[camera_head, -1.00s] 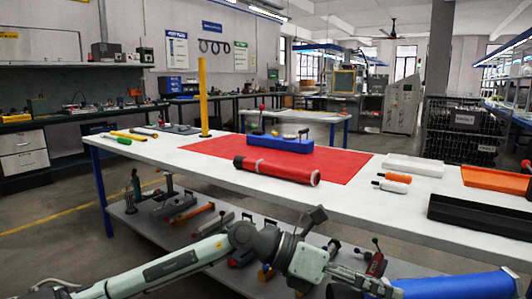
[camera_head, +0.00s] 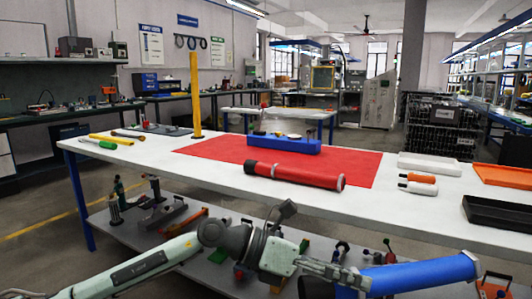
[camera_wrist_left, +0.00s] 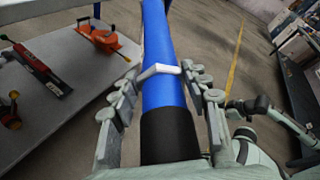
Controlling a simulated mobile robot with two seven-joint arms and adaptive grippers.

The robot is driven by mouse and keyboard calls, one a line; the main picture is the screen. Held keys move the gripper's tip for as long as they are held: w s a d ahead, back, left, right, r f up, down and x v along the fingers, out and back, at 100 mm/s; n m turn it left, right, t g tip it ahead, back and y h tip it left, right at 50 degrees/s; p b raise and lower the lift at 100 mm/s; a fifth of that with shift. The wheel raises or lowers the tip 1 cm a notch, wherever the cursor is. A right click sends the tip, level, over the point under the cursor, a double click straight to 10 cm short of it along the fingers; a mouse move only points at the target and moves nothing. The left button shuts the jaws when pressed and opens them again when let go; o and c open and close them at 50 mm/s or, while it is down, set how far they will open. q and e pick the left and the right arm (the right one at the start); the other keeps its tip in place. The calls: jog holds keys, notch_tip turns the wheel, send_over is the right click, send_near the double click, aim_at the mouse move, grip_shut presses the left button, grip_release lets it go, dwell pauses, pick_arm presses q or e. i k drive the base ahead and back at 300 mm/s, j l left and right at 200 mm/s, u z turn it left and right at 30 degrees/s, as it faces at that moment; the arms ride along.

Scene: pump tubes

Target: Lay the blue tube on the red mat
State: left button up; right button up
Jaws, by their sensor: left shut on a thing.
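My left gripper (camera_head: 366,281) is shut on the blue tube (camera_head: 425,276), which lies nearly level at the lower right of the head view, in front of the white table. In the left wrist view, the blue tube (camera_wrist_left: 164,60) runs away between the two fingers (camera_wrist_left: 163,112), with a black end near the palm and a pale collar beyond. The red mat (camera_head: 215,151) lies on the tabletop, up and left of the held tube. A red tube with a black end (camera_head: 295,176) lies across its front part. My right gripper does not show.
A blue holder (camera_head: 283,145) stands on the mat's back part. A yellow tube (camera_head: 195,95) stands upright at the mat's left. White, orange and black trays (camera_head: 505,215) are at the right. Several tools fill the lower shelf (camera_head: 135,235). The mat's right part is clear.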

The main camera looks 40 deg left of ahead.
aim_at(266, 155)
jog(key=k+j, duration=0.1)
jog(key=j, duration=0.6)
jog(key=k+j, duration=0.1)
jog(key=j, duration=0.6)
jog(key=k+j, duration=0.1)
jog(key=j, duration=2.2)
jog(key=k, duration=0.05)
